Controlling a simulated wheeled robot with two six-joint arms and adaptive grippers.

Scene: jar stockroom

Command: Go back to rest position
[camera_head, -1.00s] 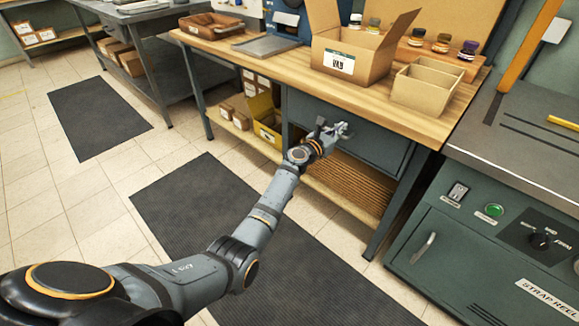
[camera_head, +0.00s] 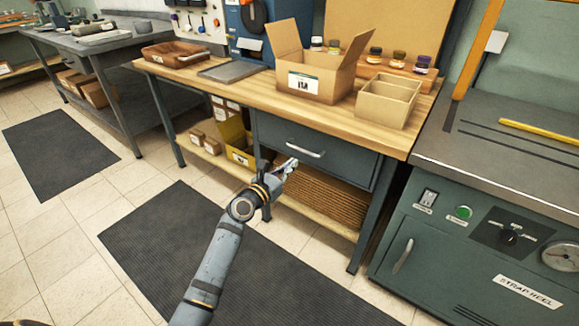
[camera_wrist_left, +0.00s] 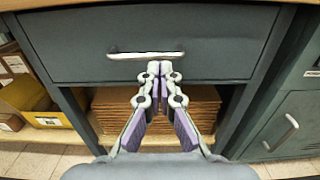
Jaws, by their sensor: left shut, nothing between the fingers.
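My left gripper (camera_head: 289,165) reaches toward the front of the workbench, just below and in front of the drawer handle (camera_head: 306,150). In the left wrist view its fingers (camera_wrist_left: 160,72) are together, with nothing between them. The grey drawer (camera_head: 335,158) looks closed, and its handle also shows in the left wrist view (camera_wrist_left: 146,55), beyond the fingertips. The gripper appears apart from the handle. My right gripper is in neither view.
An open cardboard box (camera_head: 318,84), a divided carton (camera_head: 388,103) and several jars stand on the wooden bench top (camera_head: 250,94). Flat cardboard (camera_head: 325,197) and a yellow bin (camera_head: 238,150) lie below. A grey strapping machine (camera_head: 480,220) stands right. Dark mats cover the floor.

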